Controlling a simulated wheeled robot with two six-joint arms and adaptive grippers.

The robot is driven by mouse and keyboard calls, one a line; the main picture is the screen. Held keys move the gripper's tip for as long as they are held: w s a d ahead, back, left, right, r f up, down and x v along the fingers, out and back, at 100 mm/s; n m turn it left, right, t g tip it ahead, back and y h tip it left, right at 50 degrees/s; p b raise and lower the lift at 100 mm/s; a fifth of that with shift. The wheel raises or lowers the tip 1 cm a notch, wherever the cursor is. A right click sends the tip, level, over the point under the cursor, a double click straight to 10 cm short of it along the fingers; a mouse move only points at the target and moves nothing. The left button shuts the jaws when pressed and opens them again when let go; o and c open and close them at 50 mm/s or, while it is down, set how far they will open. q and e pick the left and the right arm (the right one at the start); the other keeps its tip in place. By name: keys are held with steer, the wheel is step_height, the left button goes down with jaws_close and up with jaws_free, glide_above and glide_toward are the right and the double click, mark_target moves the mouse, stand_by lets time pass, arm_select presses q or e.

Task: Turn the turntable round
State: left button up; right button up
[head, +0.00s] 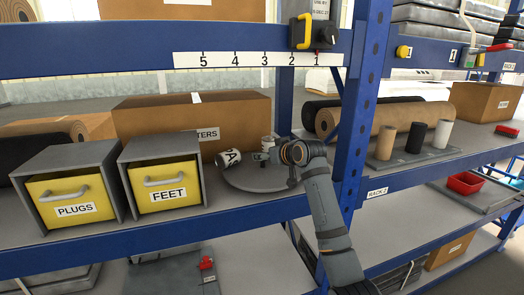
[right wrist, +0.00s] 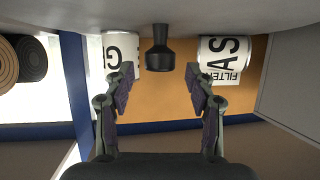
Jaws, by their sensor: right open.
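The turntable (head: 240,182) is a round grey disc on the middle shelf, right of the FEET drawer. In the right wrist view, which looks inverted, its grey surface (right wrist: 220,12) spans the top. A black knob or post (right wrist: 159,50) stands on it, centred between my right fingertips with gaps both sides. A white can marked A (head: 229,158) shows left of my gripper; another can (head: 269,142) is partly hidden behind it. The wrist view shows labelled cans at left (right wrist: 122,50) and right (right wrist: 226,55). My right gripper (head: 260,157) is open at the turntable.
The grey-framed PLUGS (head: 75,209) and FEET (head: 169,196) drawers stand at left. A large cardboard box (head: 180,120) is behind. A blue rack post (head: 362,110) stands right of my right arm. The number strip (head: 260,59) hangs on the beam above.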

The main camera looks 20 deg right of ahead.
steer(key=x, duration=0.2)
steer(key=shift+w+f+p, duration=0.1)
steer(key=shift+w+p, duration=0.25)
steer(key=shift+w, duration=0.05)
steer(key=shift+a, duration=0.1)
steer(key=shift+c, duration=0.8)
arm_select(q)
steer(key=shift+w+r, duration=0.6)
steer(key=shift+w, duration=0.3)
arm_select(e)
jaws_close()
